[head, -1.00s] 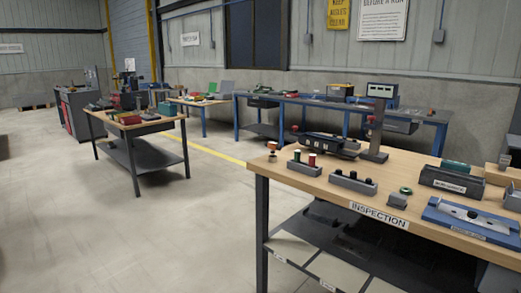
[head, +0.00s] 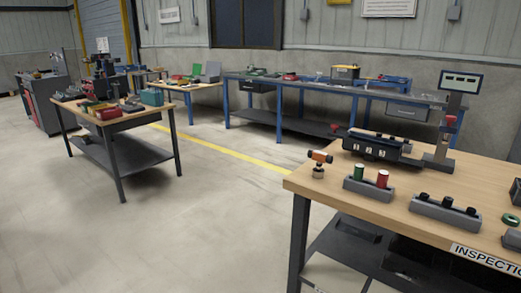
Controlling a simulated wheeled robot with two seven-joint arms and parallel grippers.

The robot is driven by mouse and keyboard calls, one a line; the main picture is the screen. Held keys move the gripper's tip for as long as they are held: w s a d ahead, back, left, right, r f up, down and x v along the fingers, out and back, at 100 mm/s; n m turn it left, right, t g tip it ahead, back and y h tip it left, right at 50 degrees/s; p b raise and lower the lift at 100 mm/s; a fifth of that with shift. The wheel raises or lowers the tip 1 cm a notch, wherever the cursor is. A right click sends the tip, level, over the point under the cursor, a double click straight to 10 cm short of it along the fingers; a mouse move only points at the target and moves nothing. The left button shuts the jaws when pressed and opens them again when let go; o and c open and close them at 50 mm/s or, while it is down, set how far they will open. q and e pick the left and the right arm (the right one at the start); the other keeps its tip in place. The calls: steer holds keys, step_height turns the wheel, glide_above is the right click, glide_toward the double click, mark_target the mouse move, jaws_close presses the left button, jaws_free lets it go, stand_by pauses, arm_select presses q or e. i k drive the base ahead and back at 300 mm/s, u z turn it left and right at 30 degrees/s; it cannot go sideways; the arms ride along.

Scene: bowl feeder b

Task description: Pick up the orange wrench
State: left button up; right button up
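I cannot make out an orange wrench for certain. A small orange and black item (head: 320,157) stands upright on a round base at the near left corner of the inspection bench (head: 315,187). It is too small to tell what it is. The cluttered table at the left (head: 68,106) holds several small tools and boxes, too small to tell apart. Neither of my grippers is in view.
The inspection bench also holds a block with a green and a red cylinder (head: 368,190), a dark fixture (head: 378,148) and a gauge stand (head: 446,128). A blue-legged bench (head: 290,84) stands behind. The floor (head: 215,225) between the tables is clear.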

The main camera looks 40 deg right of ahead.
mark_target(318, 173)
steer(key=z, duration=0.55)
steer(key=i, duration=1.3)
steer(key=z, duration=0.95)
